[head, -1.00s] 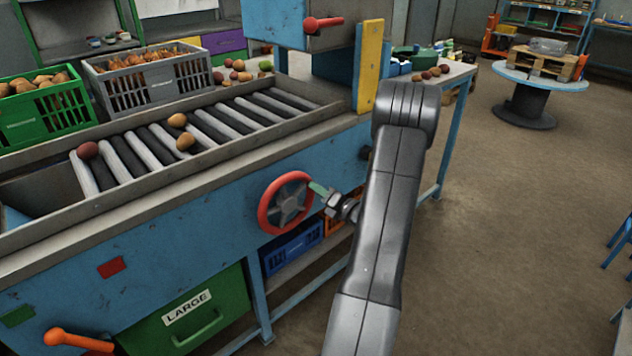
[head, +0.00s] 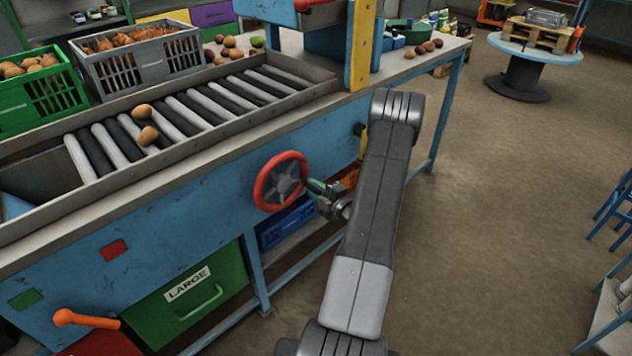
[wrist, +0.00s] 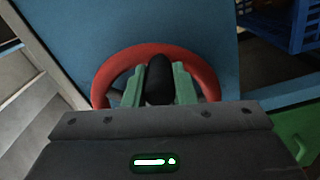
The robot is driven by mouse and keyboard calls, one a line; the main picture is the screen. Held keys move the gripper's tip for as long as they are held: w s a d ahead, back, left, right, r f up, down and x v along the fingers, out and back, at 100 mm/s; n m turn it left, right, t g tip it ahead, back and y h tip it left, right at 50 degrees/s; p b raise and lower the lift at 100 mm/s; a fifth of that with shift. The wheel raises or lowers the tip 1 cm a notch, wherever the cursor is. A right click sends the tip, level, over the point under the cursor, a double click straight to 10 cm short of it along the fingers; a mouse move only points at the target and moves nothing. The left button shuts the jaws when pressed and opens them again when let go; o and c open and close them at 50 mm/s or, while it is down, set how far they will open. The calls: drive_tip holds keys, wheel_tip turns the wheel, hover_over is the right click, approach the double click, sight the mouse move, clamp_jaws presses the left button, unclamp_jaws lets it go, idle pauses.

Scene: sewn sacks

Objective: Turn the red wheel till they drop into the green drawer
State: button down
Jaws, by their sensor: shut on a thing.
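The red wheel (head: 280,181) is on the blue front of the sorting bench. My gripper (head: 316,187) is at its right side, with green fingers shut on the wheel's black handle (wrist: 159,80). The wrist view shows the red rim (wrist: 205,75) behind the fingers. Two brown potato-like lumps, one upper (head: 143,111) and one lower (head: 148,135), lie on the roller bed (head: 215,103). The green drawer (head: 187,308), labelled LARGE, is below at the left and looks shut. Its inside is hidden.
An orange lever (head: 85,319) sticks out left of the drawer. A blue crate (head: 286,222) is under the bench. Green (head: 40,105) and grey (head: 150,65) crates of produce stand behind the rollers. Open floor lies to the right.

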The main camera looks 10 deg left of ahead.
sight(297, 195)
drive_tip(key=shift+s+a+f+m+b, duration=0.35)
drive_tip(key=shift+s+f+m, duration=0.1)
drive_tip(key=shift+f, duration=0.2)
drive_tip(key=shift+s+a+f+m+b, duration=0.35)
drive_tip(key=shift+s+f, duration=0.1)
drive_tip(key=shift+f, duration=0.25)
drive_tip(key=shift+s+a+f+m+b, duration=0.35)
drive_tip(key=shift+s+f+m, duration=0.1)
drive_tip(key=shift+f, duration=0.2)
drive_tip(key=c, duration=1.2)
unclamp_jaws()
drive_tip(key=shift+a, duration=0.1)
drive_tip(key=v, duration=1.4)
drive_tip(key=shift+a, duration=0.1)
